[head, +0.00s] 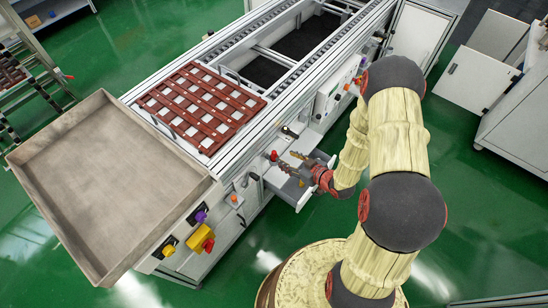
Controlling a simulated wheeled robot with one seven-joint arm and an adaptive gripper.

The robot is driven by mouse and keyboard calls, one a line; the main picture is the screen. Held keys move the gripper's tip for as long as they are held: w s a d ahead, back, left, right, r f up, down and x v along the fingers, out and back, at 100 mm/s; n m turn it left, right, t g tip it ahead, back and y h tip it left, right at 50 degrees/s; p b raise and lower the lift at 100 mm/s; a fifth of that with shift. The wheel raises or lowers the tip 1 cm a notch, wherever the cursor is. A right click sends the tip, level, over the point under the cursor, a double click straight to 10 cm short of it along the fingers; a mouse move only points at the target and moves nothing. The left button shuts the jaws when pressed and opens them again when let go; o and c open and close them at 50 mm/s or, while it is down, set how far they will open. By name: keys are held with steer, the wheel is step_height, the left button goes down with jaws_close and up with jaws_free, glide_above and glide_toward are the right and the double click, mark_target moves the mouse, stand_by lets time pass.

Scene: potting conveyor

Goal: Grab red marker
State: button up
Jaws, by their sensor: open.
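I cannot make out a red marker for certain. A small red thing (274,155) shows on the side of the conveyor, just left of my fingertips; it is too small to tell whether it is a marker or a button. My gripper (289,160) is at the end of the arm, beside the conveyor's near side. Its two brownish fingers are apart and point left. Nothing shows between them. It is over an open light grey drawer (291,190), whose inside is partly hidden by the gripper.
A red-brown slatted rack (203,104) lies on the conveyor (249,142). A grey shallow tray (36,139) juts out at its left end. A yellow box with a red button (202,240) is on the near side. Green floor (478,230) is clear at the right; cabinets (478,78) stand behind.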

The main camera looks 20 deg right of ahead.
mark_target(276, 154)
steer(key=b+x, duration=0.2)
steer(key=x, duration=0.5)
steer(key=shift+s+a+b, duration=0.1)
steer(key=shift+s+b, duration=0.05)
steer(key=shift+b, duration=0.25)
steer(key=shift+w+f, duration=0.15)
steer(key=shift+w, duration=0.1)
steer(key=shift+c, duration=0.2)
jaws_close()
